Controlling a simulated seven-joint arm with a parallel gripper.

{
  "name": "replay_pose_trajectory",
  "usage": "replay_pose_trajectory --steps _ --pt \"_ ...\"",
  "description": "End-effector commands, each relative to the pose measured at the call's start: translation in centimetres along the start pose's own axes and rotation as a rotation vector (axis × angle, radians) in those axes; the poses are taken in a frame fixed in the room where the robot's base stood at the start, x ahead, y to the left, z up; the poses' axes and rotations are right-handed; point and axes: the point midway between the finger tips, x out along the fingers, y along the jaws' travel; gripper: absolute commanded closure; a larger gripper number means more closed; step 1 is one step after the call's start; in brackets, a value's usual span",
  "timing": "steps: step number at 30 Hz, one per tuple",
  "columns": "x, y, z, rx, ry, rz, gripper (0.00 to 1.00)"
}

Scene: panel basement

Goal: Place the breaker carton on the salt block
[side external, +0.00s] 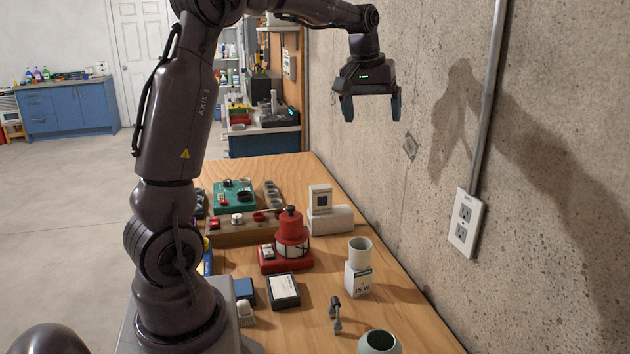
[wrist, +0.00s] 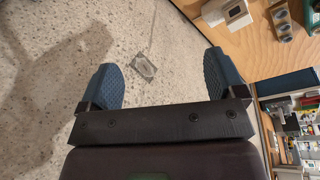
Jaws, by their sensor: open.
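A small white carton with a dark square picture (side external: 320,198), which looks like the breaker carton, stands upright on the pale block (side external: 334,222), apparently the salt block, near the wall. In the wrist view the carton (wrist: 237,12) and the block (wrist: 214,13) show at the top right, partly cut off by the frame edge. My gripper (side external: 371,108) is open and empty, high above the table and well clear of the carton. Its two blue fingers (wrist: 162,82) are spread wide in the wrist view with nothing between them.
A red device (side external: 291,236) stands in front of the block. A 15 W carton (side external: 357,281) with a white cup (side external: 360,252) on top is nearer. A green tray (side external: 234,196) and wooden rack (side external: 240,231) are left. The concrete wall (side external: 420,190) bounds the right.

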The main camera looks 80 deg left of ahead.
Motion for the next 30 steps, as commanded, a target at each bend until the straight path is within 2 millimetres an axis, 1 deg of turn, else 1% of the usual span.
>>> replay_pose_trajectory --steps 1,2,3,5,6,8,9,12,15,18,21,24,30 --pt "-1.5 1.3 2.9 0.082 0.019 0.024 0.11" --pt "-2.1 1.9 4.5 0.129 0.030 0.036 0.11" --pt "-2.8 2.5 6.6 0.193 0.043 0.051 0.11" --pt "-3.6 3.0 9.9 0.289 0.064 0.073 0.11" --pt "-4.0 3.2 12.1 0.354 0.080 0.088 0.11" --pt "-4.4 3.2 15.4 0.451 0.104 0.110 0.11" --pt "-4.5 3.0 17.5 0.514 0.119 0.124 0.11" --pt "-4.1 2.1 22.1 0.660 0.158 0.154 0.11" --pt "-3.3 1.1 25.5 0.776 0.193 0.178 0.11" --pt "-2.5 0.2 27.6 0.853 0.216 0.193 0.11" --pt "-2.0 -0.2 28.6 0.892 0.229 0.201 0.11" --pt "-1.8 -0.4 28.9 0.906 0.232 0.202 0.11" --pt "-1.8 -0.4 28.8 0.903 0.230 0.201 0.11"
